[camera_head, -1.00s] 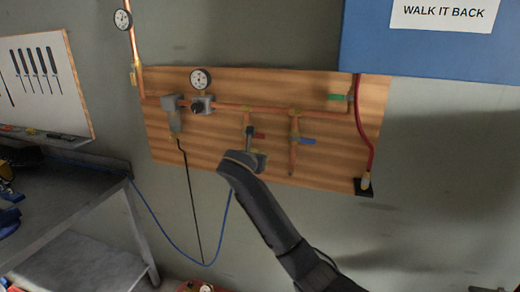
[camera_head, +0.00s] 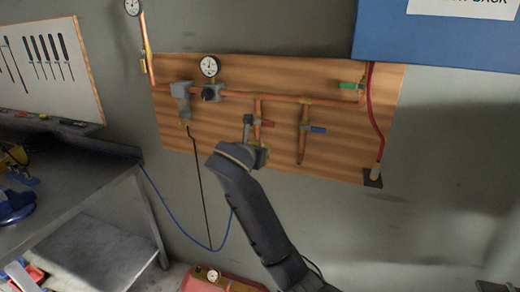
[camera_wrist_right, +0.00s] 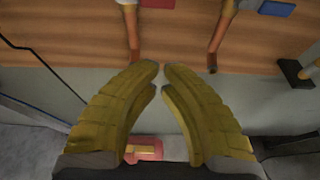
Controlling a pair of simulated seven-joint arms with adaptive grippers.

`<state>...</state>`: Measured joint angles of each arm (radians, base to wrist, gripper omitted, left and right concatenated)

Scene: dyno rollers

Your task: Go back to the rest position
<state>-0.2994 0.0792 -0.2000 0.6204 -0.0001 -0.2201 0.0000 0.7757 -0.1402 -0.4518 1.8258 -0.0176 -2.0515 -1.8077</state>
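My right arm comes up from the bottom right in the head view. Its gripper (camera_head: 258,155) is mostly hidden behind the wrist, in front of the lower edge of the wooden pipe board (camera_head: 340,90). In the right wrist view the yellow fingers (camera_wrist_right: 161,68) lean together with their tips almost touching and nothing between them. The tips appear just below two copper drop pipes, a left one (camera_wrist_right: 132,30) and a right one (camera_wrist_right: 219,35); contact is not visible. My left gripper is not in view.
A metal workbench (camera_head: 80,190) stands at left. A blue hose (camera_head: 175,222) and a black line (camera_head: 200,190) hang below the board. A red unit with a gauge (camera_head: 225,282) sits low. A blue sign panel (camera_head: 430,45) is at upper right. The wall right of the arm is clear.

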